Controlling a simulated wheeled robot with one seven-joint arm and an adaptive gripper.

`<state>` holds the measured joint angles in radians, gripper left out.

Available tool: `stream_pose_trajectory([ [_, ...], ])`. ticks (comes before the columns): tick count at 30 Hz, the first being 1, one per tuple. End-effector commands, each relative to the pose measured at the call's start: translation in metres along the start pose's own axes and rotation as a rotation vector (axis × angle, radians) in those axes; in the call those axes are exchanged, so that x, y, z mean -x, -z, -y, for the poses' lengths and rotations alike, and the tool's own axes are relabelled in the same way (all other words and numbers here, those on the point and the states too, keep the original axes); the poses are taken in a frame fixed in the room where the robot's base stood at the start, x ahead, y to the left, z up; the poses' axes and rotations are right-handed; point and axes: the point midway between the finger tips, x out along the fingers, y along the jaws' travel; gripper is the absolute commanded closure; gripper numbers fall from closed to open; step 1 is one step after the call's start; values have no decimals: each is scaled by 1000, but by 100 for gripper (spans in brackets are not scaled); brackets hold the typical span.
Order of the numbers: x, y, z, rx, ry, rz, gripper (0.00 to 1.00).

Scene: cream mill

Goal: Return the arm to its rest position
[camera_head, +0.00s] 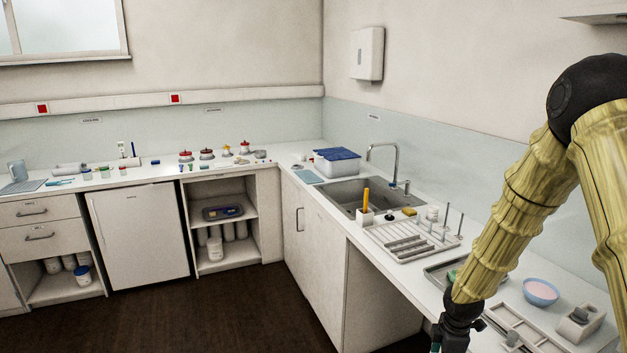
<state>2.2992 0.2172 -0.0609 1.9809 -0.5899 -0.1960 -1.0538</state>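My arm (515,205) comes in from the right edge, with its elbow high and its forearm hanging down and to the left in front of the right counter. My gripper (440,345) is at the bottom edge of the head view, just off the front of the counter. Only its upper part shows; the fingers are mostly cut off by the frame. I cannot tell whether it is open or shut, or whether it holds anything.
The right counter carries a grey sink (350,193), a white drying rack (402,242) with upright pegs, a metal tray (437,273), a blue bowl with pink contents (541,291) and a tape dispenser (580,324). The dark floor (230,310) in front is clear.

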Motion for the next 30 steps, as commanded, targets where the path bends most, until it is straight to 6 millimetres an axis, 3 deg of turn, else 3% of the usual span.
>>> stream_pose_trajectory([
  [1,-26,10,24,-60,22,-17,49],
  [6,-88,38,96,-309,70,-67,49],
  [15,-172,67,241,-809,151,-68,49],
  [19,-196,69,305,-1027,167,-34,49],
  [24,-211,65,375,-1270,161,26,49],
  [27,-213,60,402,-1368,148,54,49],
  [30,-213,58,416,-1423,138,71,49],
])
